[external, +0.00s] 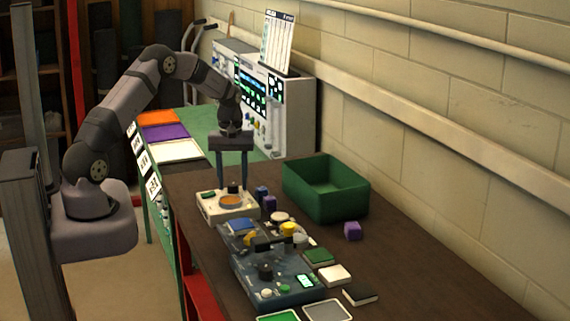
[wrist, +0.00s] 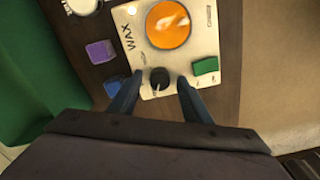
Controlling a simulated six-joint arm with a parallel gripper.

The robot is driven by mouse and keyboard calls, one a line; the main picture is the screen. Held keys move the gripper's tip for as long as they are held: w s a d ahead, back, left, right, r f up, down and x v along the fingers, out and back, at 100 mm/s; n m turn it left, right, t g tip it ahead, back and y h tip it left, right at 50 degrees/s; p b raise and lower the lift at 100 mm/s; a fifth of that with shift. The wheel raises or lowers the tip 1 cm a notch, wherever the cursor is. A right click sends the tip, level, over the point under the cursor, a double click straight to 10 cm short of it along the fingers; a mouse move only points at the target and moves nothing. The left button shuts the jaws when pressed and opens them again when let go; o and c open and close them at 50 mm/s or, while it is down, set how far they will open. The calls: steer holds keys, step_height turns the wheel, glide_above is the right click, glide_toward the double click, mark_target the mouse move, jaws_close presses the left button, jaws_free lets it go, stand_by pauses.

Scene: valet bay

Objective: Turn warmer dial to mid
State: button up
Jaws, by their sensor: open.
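The wax warmer (external: 228,207) is a cream box on the brown table, with an orange wax pot (external: 231,200) on top. In the wrist view the warmer (wrist: 146,62) shows the word WAX, the round orange pot (wrist: 168,24) and a green rocker switch (wrist: 205,66). Its black dial (wrist: 159,78) has a light pointer mark; the exact setting is too small to read. My gripper (external: 232,184) points down over the warmer. In the wrist view my gripper (wrist: 157,84) is open, with one finger on each side of the dial; I cannot tell whether either touches it.
A green bin (external: 325,190) stands right of the warmer. Purple (wrist: 101,51) and blue (wrist: 113,87) blocks lie close beside the warmer. A dark equipment panel (external: 275,268) with knobs sits in front of it. The table's right side is mostly clear.

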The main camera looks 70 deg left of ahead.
steer(key=c, duration=1)
steer(key=shift+c, duration=0.2)
steer(key=shift+m, duration=0.3)
steer(key=m, duration=0.5)
steer(key=shift+b, duration=0.3)
steer(key=m, duration=0.6)
steer(key=shift+w+r, duration=0.1)
steer(key=shift+m, duration=0.3)
steer(key=o, duration=1)
